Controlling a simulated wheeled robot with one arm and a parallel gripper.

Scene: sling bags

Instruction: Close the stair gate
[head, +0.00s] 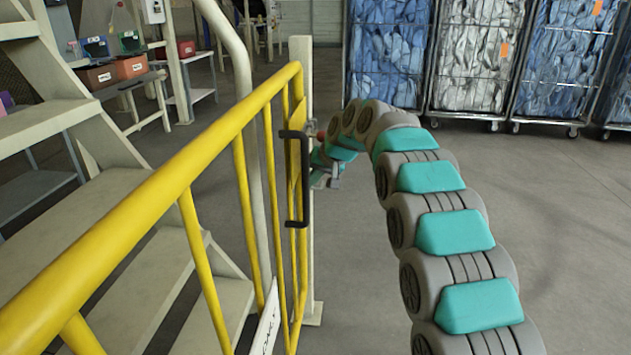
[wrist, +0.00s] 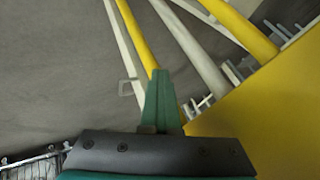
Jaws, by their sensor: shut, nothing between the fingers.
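The yellow stair gate (head: 180,165) runs from the lower left to a cream post (head: 303,60) in the head view, beside the stairs. A dark handle (head: 304,185) is on its far end, close to the post. I cannot tell whether the gate touches the post or is latched. My gripper (head: 320,172) is just right of the handle, partly hidden by the gate's end and my arm. In the wrist view its green fingers (wrist: 160,76) are shut and empty, beside a broad yellow panel (wrist: 265,120). Whether they touch it is unclear.
Cream stairs (head: 120,195) stand left of the gate, with a pale handrail (head: 245,100) rising near it. Wheeled cages (head: 475,55) of blue and grey bags line the back. A bench with boxes (head: 115,75) is at the back left. The floor at right is clear.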

